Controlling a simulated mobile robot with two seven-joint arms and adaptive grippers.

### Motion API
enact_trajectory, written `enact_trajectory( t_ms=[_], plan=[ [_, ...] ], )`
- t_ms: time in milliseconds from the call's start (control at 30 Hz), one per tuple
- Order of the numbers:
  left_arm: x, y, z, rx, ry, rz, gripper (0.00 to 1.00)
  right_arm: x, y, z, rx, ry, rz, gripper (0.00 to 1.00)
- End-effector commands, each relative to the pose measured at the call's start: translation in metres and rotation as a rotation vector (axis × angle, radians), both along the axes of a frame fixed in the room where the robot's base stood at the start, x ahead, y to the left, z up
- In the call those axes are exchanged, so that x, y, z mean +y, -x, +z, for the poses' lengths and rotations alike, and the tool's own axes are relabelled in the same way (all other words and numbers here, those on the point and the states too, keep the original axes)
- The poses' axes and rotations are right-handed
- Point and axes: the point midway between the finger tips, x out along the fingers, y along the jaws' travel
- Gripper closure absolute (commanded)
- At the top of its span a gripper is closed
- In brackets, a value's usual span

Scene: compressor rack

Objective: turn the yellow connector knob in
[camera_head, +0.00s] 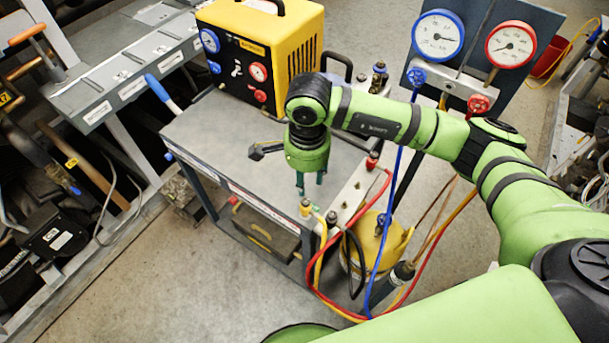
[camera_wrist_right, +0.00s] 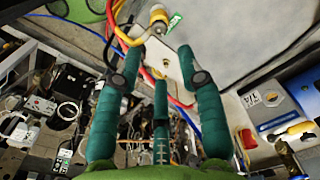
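The yellow connector knob (camera_head: 306,207) stands near the front end of a pale connector plate (camera_head: 345,203) on the cart's right edge. In the wrist view a yellow knob (camera_wrist_right: 158,15) shows at the top, with a small green tag beside it, beyond the fingertips. My right gripper (camera_head: 310,184) points down just above and behind the yellow knob in the head view. In the wrist view its teal fingers (camera_wrist_right: 158,68) are spread apart with nothing between them. I cannot tell whether a fingertip touches the knob. My left gripper is not in view.
A red connector (camera_head: 373,160) sits at the plate's far end. Red, yellow and blue hoses (camera_head: 380,265) hang right of the cart. A yellow machine (camera_head: 262,50) stands on the grey cart top (camera_head: 215,128). A gauge panel (camera_head: 480,50) rises behind.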

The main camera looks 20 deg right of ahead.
Motion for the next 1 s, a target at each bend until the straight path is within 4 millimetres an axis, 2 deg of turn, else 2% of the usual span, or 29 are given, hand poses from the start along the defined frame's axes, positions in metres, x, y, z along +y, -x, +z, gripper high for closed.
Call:
enact_trajectory(
  t_ms=[300, 567, 667, 733, 1000],
  plan=[
    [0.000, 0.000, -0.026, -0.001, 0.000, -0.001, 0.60, 0.001, 0.001, -0.049, 0.005, -0.004, -0.001, 0.61],
    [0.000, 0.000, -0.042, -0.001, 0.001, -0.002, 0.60, 0.002, 0.001, -0.089, 0.004, -0.006, -0.001, 0.61],
    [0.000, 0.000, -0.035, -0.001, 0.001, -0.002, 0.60, 0.002, 0.000, -0.084, 0.001, -0.006, 0.112, 0.61],
    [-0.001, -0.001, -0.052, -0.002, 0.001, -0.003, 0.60, 0.002, -0.001, -0.091, -0.003, -0.003, 0.182, 0.61],
    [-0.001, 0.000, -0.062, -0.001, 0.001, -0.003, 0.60, 0.002, 0.000, -0.087, 0.001, -0.001, 0.313, 0.61]
  ],
)
